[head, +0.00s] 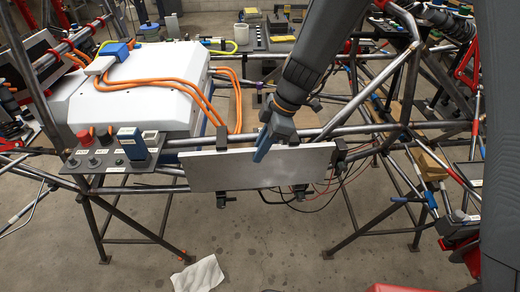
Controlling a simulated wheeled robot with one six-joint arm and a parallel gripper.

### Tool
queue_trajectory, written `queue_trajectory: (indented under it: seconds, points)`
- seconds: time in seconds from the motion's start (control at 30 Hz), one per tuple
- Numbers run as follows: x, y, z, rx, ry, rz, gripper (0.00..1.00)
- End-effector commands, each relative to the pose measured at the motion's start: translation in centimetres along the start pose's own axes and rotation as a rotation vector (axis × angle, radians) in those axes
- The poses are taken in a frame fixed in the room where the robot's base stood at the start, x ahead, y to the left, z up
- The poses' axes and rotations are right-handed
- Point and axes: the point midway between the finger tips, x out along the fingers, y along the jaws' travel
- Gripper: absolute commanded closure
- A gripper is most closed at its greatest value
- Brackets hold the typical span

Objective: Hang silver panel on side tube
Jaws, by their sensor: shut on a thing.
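The silver panel (225,172) is a flat rectangular plate, upright and wide, in front of the chassis in the head view. My gripper (260,154) reaches down from the upper right and is shut on the panel's top edge near its middle. The side tube (365,129) runs left to right just behind and above the panel. The panel hides part of the lower frame. Black clamps show near its upper left (222,138) and right end (340,150). I cannot tell whether the panel touches the tube or these clamps.
A white box (150,85) with orange cables stands in the chassis at left. A switch panel (112,160) sits left of the silver panel. Black and red cables hang below at right. A white cloth (198,275) lies on the open floor in front.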

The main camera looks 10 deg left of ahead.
Motion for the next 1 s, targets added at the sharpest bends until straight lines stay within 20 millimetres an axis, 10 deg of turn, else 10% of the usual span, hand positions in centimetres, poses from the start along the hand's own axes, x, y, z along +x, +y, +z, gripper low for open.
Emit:
queue_trajectory:
  seconds: [0.43,0.57,1.0]
  points:
    - [0.1,0.0,0.0,0.000,0.000,0.001,1.00]
    - [0.2,0.0,0.1,0.000,0.000,0.001,0.64]
    - [-0.8,0.1,0.1,0.001,0.001,0.003,0.64]
